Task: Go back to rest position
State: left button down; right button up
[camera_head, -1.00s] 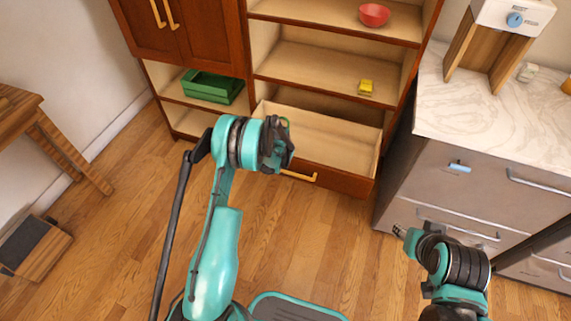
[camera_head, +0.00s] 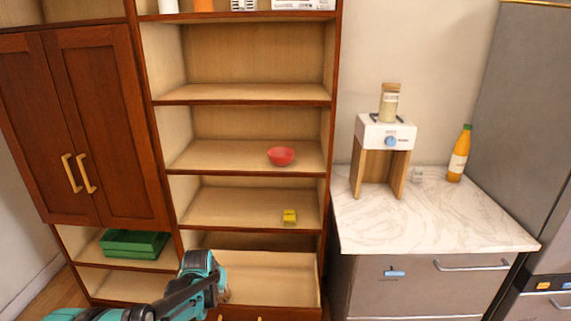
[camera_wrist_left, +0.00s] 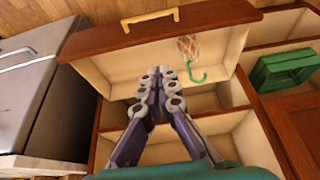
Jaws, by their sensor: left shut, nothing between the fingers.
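My left gripper (camera_head: 222,288) is low in the head view, at the left part of the open drawer (camera_head: 275,285), partly hidden by its own arm. In the left wrist view my left gripper (camera_wrist_left: 158,80) has its fingers together with nothing between them, over the cabinet with the open drawer (camera_wrist_left: 125,70). A netted item with a green hooked handle (camera_wrist_left: 197,76) lies in that drawer, apart from the fingers in the picture. My right gripper is out of view.
A red bowl (camera_head: 281,156) and a small yellow item (camera_head: 289,216) sit on shelves. A green crate (camera_head: 135,244) is on a lower left shelf. The marble counter (camera_head: 430,222) at the right carries a dispenser (camera_head: 386,132) and an orange bottle (camera_head: 459,155).

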pick_arm(q)
jog(key=s+d+r, duration=0.2)
jog(key=s+r, duration=0.8)
jog(key=s, duration=0.2)
jog(key=s+d+t, duration=0.1)
jog(key=s+t, duration=0.1)
jog(key=s, duration=1.3)
jog(key=shift+s+r, duration=0.15)
jog(key=shift+s, duration=0.05)
